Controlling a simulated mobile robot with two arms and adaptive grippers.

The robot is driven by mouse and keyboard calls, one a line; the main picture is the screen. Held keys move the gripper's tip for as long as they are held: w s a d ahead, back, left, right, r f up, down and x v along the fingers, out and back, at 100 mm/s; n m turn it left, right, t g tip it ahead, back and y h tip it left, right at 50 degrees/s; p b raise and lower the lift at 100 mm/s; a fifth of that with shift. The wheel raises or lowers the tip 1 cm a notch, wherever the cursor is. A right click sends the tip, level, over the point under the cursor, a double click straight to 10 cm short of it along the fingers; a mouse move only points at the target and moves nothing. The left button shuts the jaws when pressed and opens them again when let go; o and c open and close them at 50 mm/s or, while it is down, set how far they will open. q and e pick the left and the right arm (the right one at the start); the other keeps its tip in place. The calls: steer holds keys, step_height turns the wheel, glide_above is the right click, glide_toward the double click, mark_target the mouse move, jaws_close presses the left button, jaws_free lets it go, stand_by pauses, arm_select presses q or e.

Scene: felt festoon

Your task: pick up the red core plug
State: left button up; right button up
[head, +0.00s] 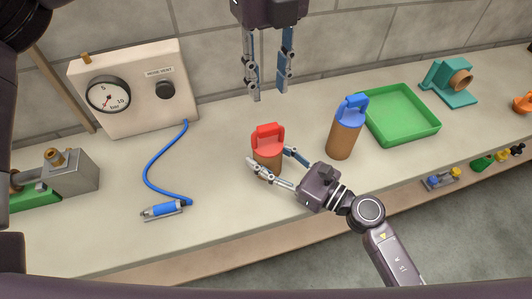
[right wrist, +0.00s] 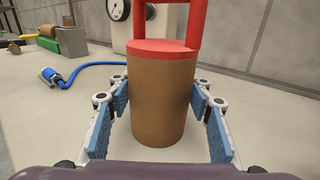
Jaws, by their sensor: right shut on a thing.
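The red core plug (head: 268,150) stands upright on the bench, a brown cylinder with a red cap and red handle. In the right wrist view the plug (right wrist: 160,95) fills the middle, its handle cut off by the top edge. The right fingers also show in the right wrist view (right wrist: 160,118). My left gripper (head: 269,94) is open and empty, pointing down behind the red plug in the head view.
A blue-capped plug (head: 345,128) stands to the right, beside a green tray (head: 403,138). A gauge box (head: 135,88) with a blue hose (head: 152,160) is at the left. A grey block with brass fitting (head: 72,172) is far left. A teal fixture (head: 448,82) is at the right.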

arm_select(q)
steer(key=shift+o, duration=0.4)
steer(key=shift+o, duration=0.6)
steer(key=shift+f, duration=0.1)
steer(key=s+d+f+g+h, duration=0.5)
steer(key=s+h, duration=0.1)
steer(key=n+t+h, duration=1)
steer(key=n+h, duration=0.1)
steer(key=n, duration=0.5)
glide_toward(257, 132)
steer(key=shift+t, duration=0.3)
steer(key=shift+s+x, duration=0.15)
steer(key=shift+x, duration=2.95)
steer(key=shift+s+x, duration=0.15)
steer(key=shift+x, duration=2.95)
steer(key=shift+d, duration=0.1)
